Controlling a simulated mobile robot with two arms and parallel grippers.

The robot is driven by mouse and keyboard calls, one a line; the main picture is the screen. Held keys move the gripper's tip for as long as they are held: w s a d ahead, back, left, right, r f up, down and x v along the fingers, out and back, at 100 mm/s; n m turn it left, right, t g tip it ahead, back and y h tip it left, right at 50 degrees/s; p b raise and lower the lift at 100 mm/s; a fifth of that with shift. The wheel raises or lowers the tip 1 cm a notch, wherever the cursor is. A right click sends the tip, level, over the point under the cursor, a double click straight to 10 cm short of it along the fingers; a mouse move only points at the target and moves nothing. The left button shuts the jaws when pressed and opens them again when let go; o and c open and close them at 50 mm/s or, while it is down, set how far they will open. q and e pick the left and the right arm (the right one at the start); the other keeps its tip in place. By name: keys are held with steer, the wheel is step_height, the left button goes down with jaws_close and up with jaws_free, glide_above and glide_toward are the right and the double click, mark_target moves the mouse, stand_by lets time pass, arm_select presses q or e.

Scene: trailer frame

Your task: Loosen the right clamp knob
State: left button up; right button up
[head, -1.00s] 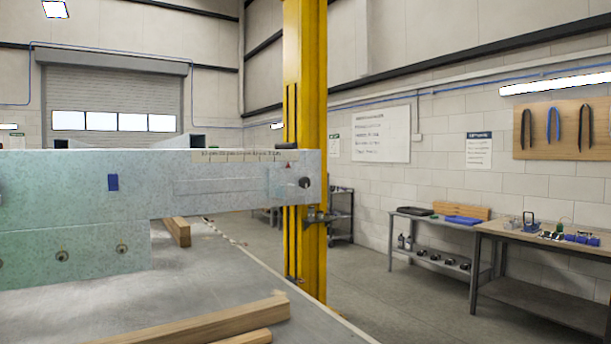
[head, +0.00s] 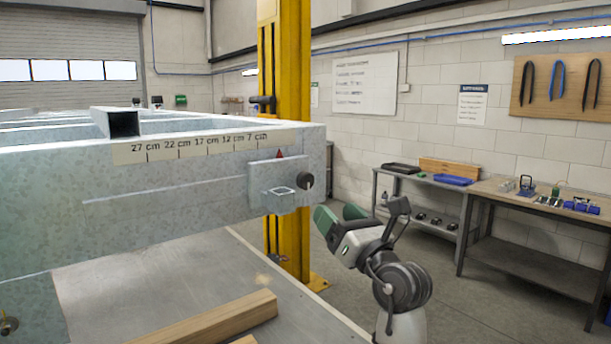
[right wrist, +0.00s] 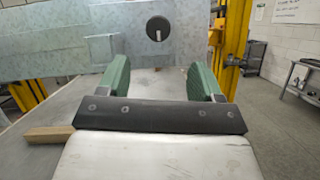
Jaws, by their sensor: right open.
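The right clamp knob (head: 305,181) is a round black knob on a grey clamp plate (head: 272,197) near the right end of the galvanized beam (head: 190,185). In the right wrist view the knob (right wrist: 158,28) faces me with a pale upright slot or bar across it. My right gripper (head: 338,212), with green finger pads, is open and empty, to the right of and below the knob in the head view. In the right wrist view its fingers (right wrist: 160,70) stand apart, with the knob ahead between their lines, not touched. My left gripper is not in view.
A scale with cm marks (head: 200,143) runs along the beam, with a red pointer above the clamp. A yellow post (head: 287,100) stands behind the beam end. Wooden bars (head: 215,325) lie on the grey table (head: 130,285) below. Workbenches (head: 530,200) stand at right.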

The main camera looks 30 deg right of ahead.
mark_target(308, 184)
steer(key=p+x, duration=0.3)
steer(key=x, duration=0.5)
steer(key=shift+w+a+r+p, duration=0.1)
steer(key=shift+w+r+p, duration=0.15)
steer(key=shift+w+p, duration=0.1)
steer(key=shift+w+r, duration=0.15)
steer(key=shift+w, duration=0.3)
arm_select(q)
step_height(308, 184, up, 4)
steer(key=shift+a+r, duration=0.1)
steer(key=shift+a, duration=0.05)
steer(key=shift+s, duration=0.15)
arm_select(e)
steer(key=shift+c, duration=0.7)
steer(key=c, duration=0.8)
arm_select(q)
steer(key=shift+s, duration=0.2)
